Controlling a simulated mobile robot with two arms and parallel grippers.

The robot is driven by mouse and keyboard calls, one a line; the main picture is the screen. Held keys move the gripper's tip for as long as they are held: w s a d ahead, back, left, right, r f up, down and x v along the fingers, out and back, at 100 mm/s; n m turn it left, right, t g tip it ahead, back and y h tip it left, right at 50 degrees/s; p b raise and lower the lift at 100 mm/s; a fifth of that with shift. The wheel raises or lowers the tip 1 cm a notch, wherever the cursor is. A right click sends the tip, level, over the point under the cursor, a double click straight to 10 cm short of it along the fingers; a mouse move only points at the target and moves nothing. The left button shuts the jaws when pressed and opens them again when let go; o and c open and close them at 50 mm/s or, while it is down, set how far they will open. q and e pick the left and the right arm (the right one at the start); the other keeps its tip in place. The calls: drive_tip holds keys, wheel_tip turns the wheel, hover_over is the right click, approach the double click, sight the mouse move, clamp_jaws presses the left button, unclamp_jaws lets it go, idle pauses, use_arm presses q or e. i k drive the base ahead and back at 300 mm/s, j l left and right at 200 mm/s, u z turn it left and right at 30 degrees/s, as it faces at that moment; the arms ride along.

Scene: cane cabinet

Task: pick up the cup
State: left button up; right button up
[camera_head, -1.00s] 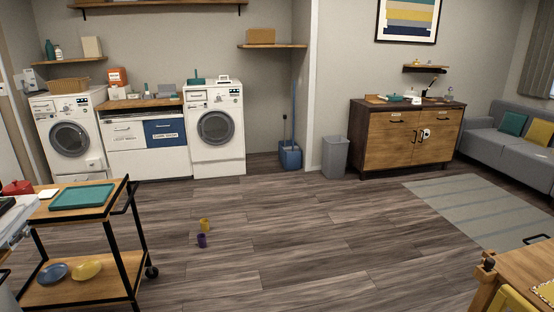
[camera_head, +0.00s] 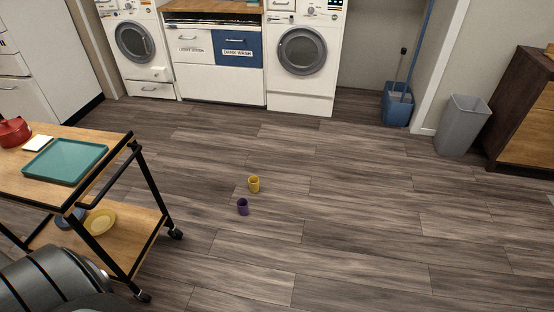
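Two small cups stand on the wood floor near the middle of the view. The yellow cup (camera_head: 254,184) is slightly farther away. The purple cup (camera_head: 242,206) is just nearer and to its left, with a small gap between them. Both look upright, with open tops. No gripper shows in the view. A dark rounded part at the lower left corner seems to be mine.
A two-shelf cart (camera_head: 150,240) stands at the left with a teal tray (camera_head: 65,161), a red pot (camera_head: 14,132) and plates. Washing machines (camera_head: 303,55), a blue bucket (camera_head: 397,105) and a grey bin (camera_head: 463,125) line the back. The floor around the cups is clear.

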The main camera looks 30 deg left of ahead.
sight(241, 203)
drive_tip(key=i+u, duration=0.15)
drive_tip(key=i, duration=0.4)
drive_tip(key=i+l+u, duration=0.2)
drive_tip(key=i, duration=0.3)
drive_tip(key=i+l+u, duration=0.15)
drive_tip(key=i, duration=0.4)
